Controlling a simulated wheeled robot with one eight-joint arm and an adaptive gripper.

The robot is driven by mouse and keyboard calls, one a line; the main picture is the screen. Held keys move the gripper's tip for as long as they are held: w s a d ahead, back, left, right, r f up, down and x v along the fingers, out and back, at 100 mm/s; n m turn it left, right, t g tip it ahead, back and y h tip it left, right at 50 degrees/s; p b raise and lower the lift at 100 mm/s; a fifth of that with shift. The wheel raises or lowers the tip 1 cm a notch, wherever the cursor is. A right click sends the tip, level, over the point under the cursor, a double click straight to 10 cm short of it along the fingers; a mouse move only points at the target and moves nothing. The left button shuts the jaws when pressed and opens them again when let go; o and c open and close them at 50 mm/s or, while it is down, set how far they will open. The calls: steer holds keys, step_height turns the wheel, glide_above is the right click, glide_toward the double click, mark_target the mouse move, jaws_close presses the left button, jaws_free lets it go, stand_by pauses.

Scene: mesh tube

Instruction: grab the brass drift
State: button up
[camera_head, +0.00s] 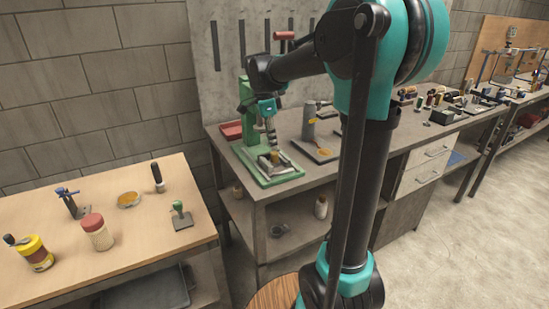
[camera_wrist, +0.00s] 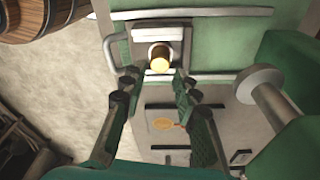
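The brass drift appears to be the short gold cylinder (camera_wrist: 160,57) seen end-on in the wrist view. It stands in a grey block on the green press base, just beyond my fingertips. In the head view it is a small brass-coloured shape (camera_head: 275,156) on the green press (camera_head: 268,178). My gripper (camera_wrist: 157,80) is open, with its two fingers apart and nothing between them. The drift lies ahead of the gap, and the fingers do not appear to touch it. In the head view my arm reaches down over the press.
A bent grey bar (camera_wrist: 109,55) is left of the drift in the wrist view. A pale round-ended rod (camera_wrist: 262,85) and green press body are at the right. Beside the press stands a grey cylinder (camera_head: 308,122). A wooden table (camera_head: 140,223) with several tools is at the left.

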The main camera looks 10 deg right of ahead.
mark_target(274, 153)
steer(key=f, duration=0.4)
steer(key=shift+d+f, duration=0.35)
steer(key=shift+f, duration=0.05)
steer(key=shift+c, duration=0.5)
jaws_close()
